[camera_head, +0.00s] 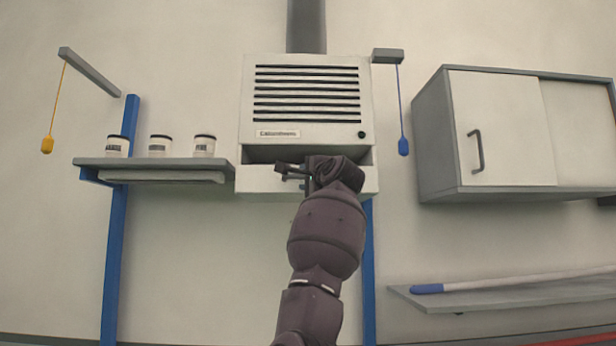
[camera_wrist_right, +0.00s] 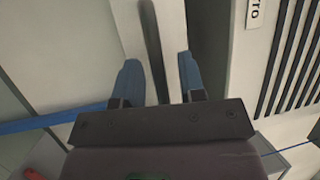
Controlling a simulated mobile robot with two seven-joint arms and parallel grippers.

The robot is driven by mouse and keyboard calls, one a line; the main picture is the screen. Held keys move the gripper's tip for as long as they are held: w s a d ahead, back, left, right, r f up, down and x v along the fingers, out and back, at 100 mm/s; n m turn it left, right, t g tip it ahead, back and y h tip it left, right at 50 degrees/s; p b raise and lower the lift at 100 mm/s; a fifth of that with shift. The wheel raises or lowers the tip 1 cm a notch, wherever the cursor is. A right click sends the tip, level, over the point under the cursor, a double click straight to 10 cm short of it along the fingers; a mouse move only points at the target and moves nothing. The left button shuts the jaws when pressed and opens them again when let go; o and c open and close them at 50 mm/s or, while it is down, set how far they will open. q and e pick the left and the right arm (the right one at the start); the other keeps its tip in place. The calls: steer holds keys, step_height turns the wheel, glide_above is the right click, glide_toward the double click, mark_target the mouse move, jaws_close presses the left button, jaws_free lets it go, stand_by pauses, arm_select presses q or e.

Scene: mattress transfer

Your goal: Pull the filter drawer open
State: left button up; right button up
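The filter drawer (camera_head: 255,181) is the white front at the bottom of the vented wall unit (camera_head: 306,100). A dark gap shows above it in the head view; I cannot tell how far out the drawer stands. My right gripper (camera_head: 285,172) is at the drawer front, and my wrist hides part of it. In the right wrist view, the two blue fingers (camera_wrist_right: 160,78) stand apart on either side of a dark bar (camera_wrist_right: 153,45), seemingly the drawer handle. Slivers of space show beside the bar, so contact is not clear. My left gripper is out of view.
A shelf (camera_head: 150,162) with white jars (camera_head: 160,145) is left of the unit. A cabinet (camera_head: 505,130) hangs at right, above a low shelf (camera_head: 500,295) holding a pole (camera_head: 520,279). Pull cords (camera_head: 48,144) (camera_head: 403,146) hang on both sides. Blue posts (camera_head: 118,230) stand below.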

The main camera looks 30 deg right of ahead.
steer(key=shift+c, duration=0.5)
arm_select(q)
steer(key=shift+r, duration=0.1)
arm_select(e)
jaws_close()
arm_select(q)
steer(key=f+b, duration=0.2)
steer(key=b, duration=0.1)
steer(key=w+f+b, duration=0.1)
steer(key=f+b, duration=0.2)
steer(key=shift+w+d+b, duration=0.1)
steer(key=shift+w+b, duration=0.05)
steer(key=shift+b, duration=0.15)
arm_select(e)
steer(key=s+a, duration=0.4)
steer(key=s, duration=0.3)
steer(key=s+a, duration=0.5)
steer(key=s, duration=0.3)
steer(key=shift+s+a, duration=0.25)
steer(key=shift+o, duration=0.5)
jaws_free()
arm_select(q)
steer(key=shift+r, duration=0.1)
